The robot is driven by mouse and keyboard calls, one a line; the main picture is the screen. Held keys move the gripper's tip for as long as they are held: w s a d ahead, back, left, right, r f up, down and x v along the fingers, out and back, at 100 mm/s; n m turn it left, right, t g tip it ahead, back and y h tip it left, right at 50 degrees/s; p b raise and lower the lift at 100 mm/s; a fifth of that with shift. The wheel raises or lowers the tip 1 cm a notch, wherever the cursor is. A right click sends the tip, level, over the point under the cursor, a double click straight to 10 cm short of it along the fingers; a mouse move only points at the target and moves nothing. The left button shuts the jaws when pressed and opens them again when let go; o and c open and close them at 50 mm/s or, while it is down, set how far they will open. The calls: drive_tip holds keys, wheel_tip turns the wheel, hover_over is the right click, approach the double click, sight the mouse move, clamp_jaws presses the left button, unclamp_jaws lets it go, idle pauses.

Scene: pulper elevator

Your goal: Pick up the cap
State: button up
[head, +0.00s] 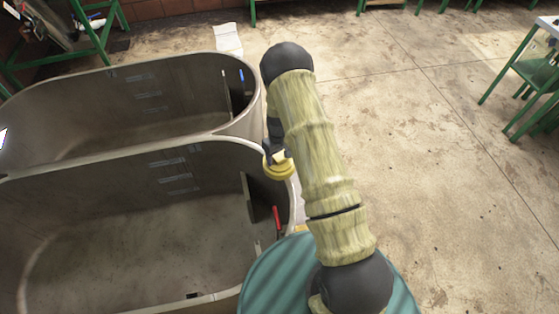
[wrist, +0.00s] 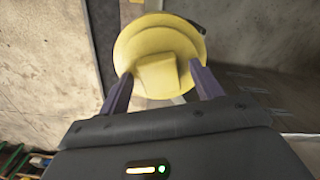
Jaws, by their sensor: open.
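The yellow round cap (head: 279,167) shows at the rim of the near tub in the head view, just below my gripper (head: 273,148). In the wrist view the cap (wrist: 150,42) is a wide disc with a raised block-shaped grip on its face. My gripper (wrist: 161,70) is open there, with one purple-grey finger on each side of the raised grip. I cannot tell whether the fingers touch the cap. My arm hides part of the area right of the cap in the head view.
Two large grey-brown tubs, the near one (head: 110,165) and the far one (head: 100,72), stand at the left. A red-handled tool (head: 276,221) is near the near tub's right end. A teal round surface (head: 268,285) lies below my arm.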

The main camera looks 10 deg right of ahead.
drive_tip(key=c, duration=1.2)
drive_tip(key=shift+o, duration=0.2)
drive_tip(key=shift+r, duration=0.15)
wheel_tip(320, 180, up, 10)
drive_tip(key=b, duration=0.2)
drive_tip(key=shift+f, duration=0.2)
drive_tip(key=m, duration=0.4)
approach(285, 171)
drive_tip(key=s+f, duration=0.2)
drive_tip(key=f, duration=0.1)
drive_tip(key=s+a+f, duration=0.1)
drive_tip(key=f, duration=0.1)
